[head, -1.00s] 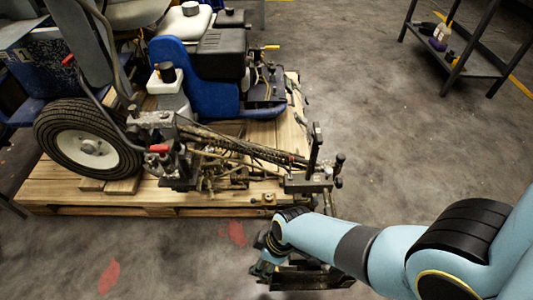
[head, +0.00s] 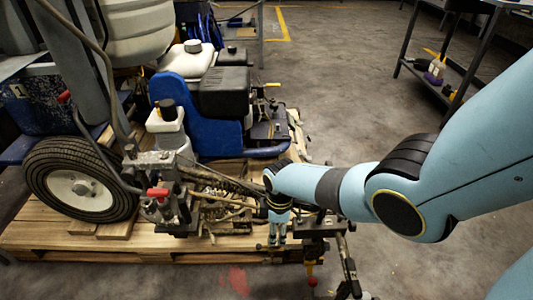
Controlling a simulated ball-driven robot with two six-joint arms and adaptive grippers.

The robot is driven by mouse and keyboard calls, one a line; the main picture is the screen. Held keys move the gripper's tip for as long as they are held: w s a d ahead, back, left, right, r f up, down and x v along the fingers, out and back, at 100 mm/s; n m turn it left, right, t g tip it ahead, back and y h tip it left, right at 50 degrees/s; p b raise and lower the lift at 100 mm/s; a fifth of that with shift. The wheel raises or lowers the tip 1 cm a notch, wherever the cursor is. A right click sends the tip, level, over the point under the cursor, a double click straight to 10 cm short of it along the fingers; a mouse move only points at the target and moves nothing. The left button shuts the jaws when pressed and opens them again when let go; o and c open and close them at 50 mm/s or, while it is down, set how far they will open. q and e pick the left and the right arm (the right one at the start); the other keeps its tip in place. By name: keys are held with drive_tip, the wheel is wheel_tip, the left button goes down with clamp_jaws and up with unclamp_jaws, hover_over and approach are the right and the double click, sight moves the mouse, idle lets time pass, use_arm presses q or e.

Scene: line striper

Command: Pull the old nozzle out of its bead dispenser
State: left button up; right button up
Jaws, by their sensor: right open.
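My right gripper (head: 277,238) points down at the front end of the line striper (head: 205,100), with its fingers open. It is just left of the dark bracket assembly (head: 320,226) at the machine's front right corner. A small part with yellow and red on it (head: 310,272) hangs below that assembly. I cannot tell for sure which part is the bead dispenser or its old nozzle; they are too small or partly hidden by my right arm. Whether the fingers touch anything is unclear. My left gripper is not in view.
The striper stands on a wooden pallet (head: 60,235), its black tyre (head: 82,180) at the left. Hoses and rods crowd the area left of my gripper. A dark metal shelf (head: 432,85) with bottles stands at the back right. Open concrete floor lies between.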

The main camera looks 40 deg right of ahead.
drive_tip(key=shift+w+d+f+b, duration=0.25)
drive_tip(key=shift+w+d+b, duration=0.3)
drive_tip(key=shift+d, duration=0.15)
wheel_tip(320, 180, down, 4)
drive_tip(key=b, duration=0.3)
drive_tip(key=shift+r, duration=0.25)
wheel_tip(320, 180, down, 4)
drive_tip(key=b, duration=0.3)
drive_tip(key=shift+f+b, duration=0.75)
drive_tip(key=shift+b, duration=0.15)
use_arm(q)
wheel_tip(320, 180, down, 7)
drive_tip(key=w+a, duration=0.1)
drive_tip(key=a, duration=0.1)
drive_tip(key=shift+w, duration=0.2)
